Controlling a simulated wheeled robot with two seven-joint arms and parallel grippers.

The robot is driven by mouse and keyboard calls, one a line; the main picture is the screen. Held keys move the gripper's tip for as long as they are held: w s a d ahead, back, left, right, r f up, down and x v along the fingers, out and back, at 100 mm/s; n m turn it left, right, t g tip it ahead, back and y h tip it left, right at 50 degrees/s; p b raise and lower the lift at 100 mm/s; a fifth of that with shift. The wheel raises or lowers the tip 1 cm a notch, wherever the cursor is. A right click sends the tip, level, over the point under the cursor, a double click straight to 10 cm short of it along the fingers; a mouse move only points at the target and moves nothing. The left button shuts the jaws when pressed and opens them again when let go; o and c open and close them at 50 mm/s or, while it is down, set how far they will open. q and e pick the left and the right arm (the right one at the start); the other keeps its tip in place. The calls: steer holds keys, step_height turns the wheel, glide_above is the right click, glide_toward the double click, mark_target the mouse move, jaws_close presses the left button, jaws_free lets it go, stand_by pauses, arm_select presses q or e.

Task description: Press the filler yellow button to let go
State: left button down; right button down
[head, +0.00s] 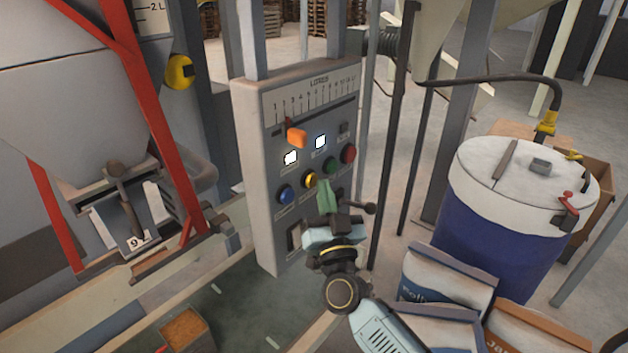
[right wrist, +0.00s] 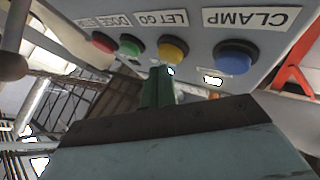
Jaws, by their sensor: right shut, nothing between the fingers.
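The yellow button (head: 310,180) sits on the grey control panel (head: 262,215), between a blue button (head: 286,194) and a green button (head: 329,167). In the right wrist view the yellow button (right wrist: 173,50) is beside the label LET GO (right wrist: 165,18). My right gripper (head: 325,192) is shut and empty, its green fingertips just below and right of the yellow button in the head view. In the right wrist view the fingertips (right wrist: 158,82) point toward the yellow button, with a small gap seeming to remain; contact is hard to judge. My left gripper is not in view.
A red button (head: 348,153) and an orange slider knob (head: 297,138) are on the same panel. A black lever knob (head: 370,208) sticks out right of my gripper. A blue drum (head: 492,235) and several sacks (head: 447,279) stand at the right.

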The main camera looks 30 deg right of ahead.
steer(key=shift+w+a, duration=0.2)
steer(key=shift+w, duration=0.3)
stand_by(0.8)
steer(key=shift+s+d+p, duration=0.35)
steer(key=shift+s+p, duration=0.1)
steer(key=shift+s, duration=0.45)
steer(key=s+d+p, duration=0.2)
steer(key=s, duration=0.3)
steer(key=shift+s+d, duration=0.2)
steer(key=shift+s, duration=0.1)
stand_by(0.5)
